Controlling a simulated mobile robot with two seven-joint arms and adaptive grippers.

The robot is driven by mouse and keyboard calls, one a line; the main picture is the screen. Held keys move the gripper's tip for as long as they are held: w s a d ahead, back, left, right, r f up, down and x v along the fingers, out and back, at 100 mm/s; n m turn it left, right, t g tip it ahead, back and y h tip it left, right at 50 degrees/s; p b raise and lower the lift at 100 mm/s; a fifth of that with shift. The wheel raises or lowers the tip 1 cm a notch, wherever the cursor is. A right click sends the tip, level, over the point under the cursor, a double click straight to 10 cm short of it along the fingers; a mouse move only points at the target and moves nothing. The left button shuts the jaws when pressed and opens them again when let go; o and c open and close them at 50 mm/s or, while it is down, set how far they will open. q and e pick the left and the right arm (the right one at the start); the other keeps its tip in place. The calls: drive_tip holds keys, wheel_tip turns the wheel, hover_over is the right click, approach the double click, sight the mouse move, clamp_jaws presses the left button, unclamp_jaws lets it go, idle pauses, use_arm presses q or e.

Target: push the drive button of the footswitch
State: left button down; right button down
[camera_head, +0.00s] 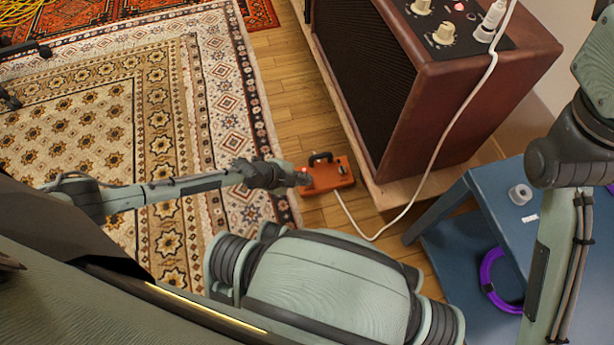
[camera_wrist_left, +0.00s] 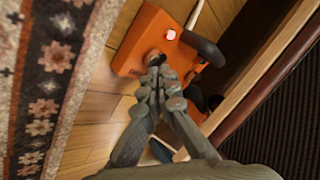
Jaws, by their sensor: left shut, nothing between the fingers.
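The footswitch (camera_head: 335,173) is an orange box with a dark curved handle, on the wooden floor next to the rug's edge. In the left wrist view the footswitch (camera_wrist_left: 140,38) shows a lit lamp (camera_wrist_left: 171,34) and a round metal button (camera_wrist_left: 154,55) beside a small label I cannot read. My left gripper (camera_head: 298,178) is shut and empty. In the left wrist view its fingertips (camera_wrist_left: 158,66) are right at that button and partly cover it. I cannot tell whether they press it. My right gripper is out of view; only my right arm shows.
A brown amplifier (camera_head: 455,85) with knobs stands on a wooden board just behind the footswitch. A white cable (camera_head: 432,165) runs between them. A patterned rug (camera_head: 130,110) covers the left.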

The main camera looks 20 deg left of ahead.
use_arm(q)
wheel_tip(320, 180, up, 6)
drive_tip(key=p, duration=0.5)
drive_tip(key=shift+s+d+p, duration=0.25)
drive_tip(key=shift+s+p, duration=0.05)
drive_tip(key=shift+s, duration=0.05)
drive_tip(key=c, duration=2.2)
unclamp_jaws()
